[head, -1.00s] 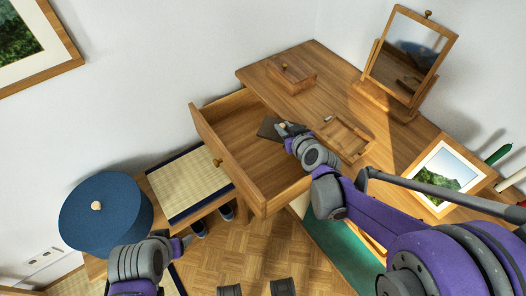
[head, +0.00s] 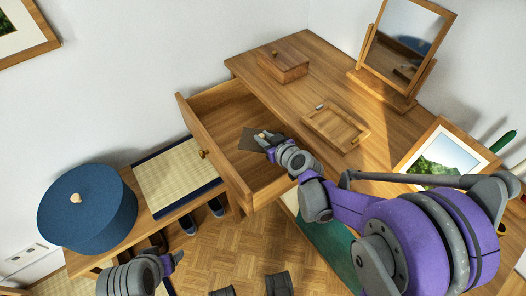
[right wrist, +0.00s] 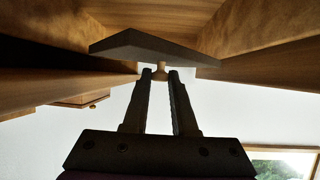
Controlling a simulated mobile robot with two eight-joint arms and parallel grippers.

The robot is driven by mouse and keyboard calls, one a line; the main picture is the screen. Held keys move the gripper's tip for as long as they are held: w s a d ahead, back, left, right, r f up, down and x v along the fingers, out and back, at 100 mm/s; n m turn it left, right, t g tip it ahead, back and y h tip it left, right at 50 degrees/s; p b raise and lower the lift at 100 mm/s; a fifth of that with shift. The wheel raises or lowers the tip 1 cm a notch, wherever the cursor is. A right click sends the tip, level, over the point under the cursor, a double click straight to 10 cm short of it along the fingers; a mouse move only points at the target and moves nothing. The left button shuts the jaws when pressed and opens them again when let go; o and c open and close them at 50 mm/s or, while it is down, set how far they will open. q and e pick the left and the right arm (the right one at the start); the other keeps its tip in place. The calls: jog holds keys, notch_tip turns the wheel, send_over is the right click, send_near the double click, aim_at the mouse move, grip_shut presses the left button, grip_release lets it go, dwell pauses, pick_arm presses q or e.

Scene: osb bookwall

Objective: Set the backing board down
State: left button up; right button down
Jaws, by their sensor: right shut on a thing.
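The backing board (head: 251,139) is a dark grey thin plate with a small wooden knob (right wrist: 160,72). It is within the outline of the open drawer (head: 222,117). My right gripper (head: 268,140) is shut on the knob, and the board also shows beyond the fingertips in the right wrist view (right wrist: 130,46), between the drawer's wooden walls. I cannot tell whether the board touches the drawer floor. The gripper hides part of the board in the head view. My left gripper (head: 176,261) is low at the left, away from the drawer; its jaw opening is unclear.
On the desk (head: 318,80) are a lidded wooden box (head: 283,66), an empty wooden frame (head: 337,128), a tilting mirror (head: 412,40) and a landscape picture (head: 447,160). A blue round box (head: 87,208) stands on the low bench at left. The drawer looks otherwise empty.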

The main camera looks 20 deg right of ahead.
notch_tip(320, 180, down, 7)
jog(key=b, duration=0.1)
jog(key=shift+r+b, duration=0.2)
jog(key=shift+b, duration=0.15)
jog(key=shift+f+b, duration=0.4)
jog(key=shift+f, duration=0.15)
jog(key=c, duration=0.7)
grip_release()
